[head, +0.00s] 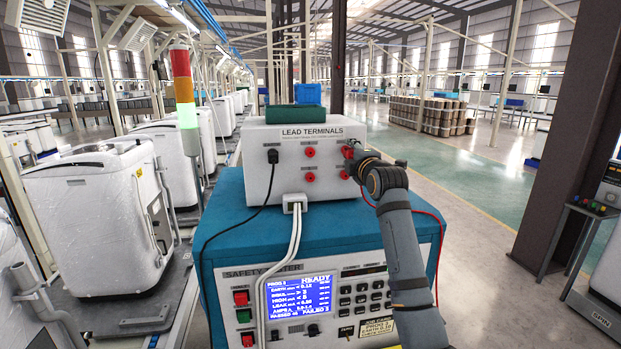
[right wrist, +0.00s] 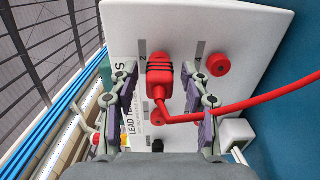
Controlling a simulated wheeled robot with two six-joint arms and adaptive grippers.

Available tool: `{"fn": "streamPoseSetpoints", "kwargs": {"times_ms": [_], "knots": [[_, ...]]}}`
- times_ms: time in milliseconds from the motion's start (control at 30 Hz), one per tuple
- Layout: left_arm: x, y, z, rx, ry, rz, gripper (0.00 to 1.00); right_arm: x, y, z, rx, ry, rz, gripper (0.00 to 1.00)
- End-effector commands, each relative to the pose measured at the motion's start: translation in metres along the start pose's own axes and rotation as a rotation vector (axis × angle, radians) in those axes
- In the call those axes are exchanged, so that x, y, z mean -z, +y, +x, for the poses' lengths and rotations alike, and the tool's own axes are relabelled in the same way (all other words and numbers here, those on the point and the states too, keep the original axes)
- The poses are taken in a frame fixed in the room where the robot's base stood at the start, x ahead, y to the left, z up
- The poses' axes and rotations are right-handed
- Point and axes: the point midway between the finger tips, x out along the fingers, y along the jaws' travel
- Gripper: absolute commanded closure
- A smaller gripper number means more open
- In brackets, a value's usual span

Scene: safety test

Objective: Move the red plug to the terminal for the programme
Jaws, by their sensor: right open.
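The red plug (head: 348,152) is at the upper right terminal position on the white lead terminals box (head: 330,132); it also shows in the right wrist view (right wrist: 160,75), against the panel. Its red lead runs off to the right there. My right gripper (head: 358,156) is at the plug, with its two open fingers (right wrist: 160,82) on either side of it and gaps showing. Two red terminals, upper (head: 310,152) and lower (head: 310,177), sit left of the plug. Another red terminal (right wrist: 219,64) shows right of the plug in the wrist view. My left gripper is not in view.
A black plug (head: 272,157) with a black lead is on the box's left side. The box stands on the blue safety tester (head: 222,222), whose screen (head: 299,298) is lit. A stack light (head: 183,90) stands left, its green section lit.

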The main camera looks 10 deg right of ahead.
Motion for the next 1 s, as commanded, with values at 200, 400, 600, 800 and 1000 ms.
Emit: {"fn": "streamPoseSetpoints", "kwargs": {"times_ms": [200, 400, 600, 800, 1000], "knots": [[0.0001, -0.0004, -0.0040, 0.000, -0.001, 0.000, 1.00, 0.0000, 0.0011, -0.0001, 0.000, 0.000, 0.000, 0.53], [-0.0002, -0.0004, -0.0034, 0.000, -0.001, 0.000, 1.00, 0.0000, 0.0005, -0.0001, 0.000, 0.000, 0.000, 0.53], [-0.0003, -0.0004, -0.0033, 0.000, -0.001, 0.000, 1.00, -0.0001, 0.0004, -0.0001, 0.000, 0.000, 0.000, 0.53], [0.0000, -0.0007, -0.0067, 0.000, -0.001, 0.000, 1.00, -0.0001, 0.0015, -0.0001, 0.000, 0.000, 0.000, 0.53], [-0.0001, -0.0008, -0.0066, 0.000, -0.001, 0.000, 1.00, -0.0001, 0.0005, -0.0001, -0.001, 0.000, 0.000, 0.53]]}}
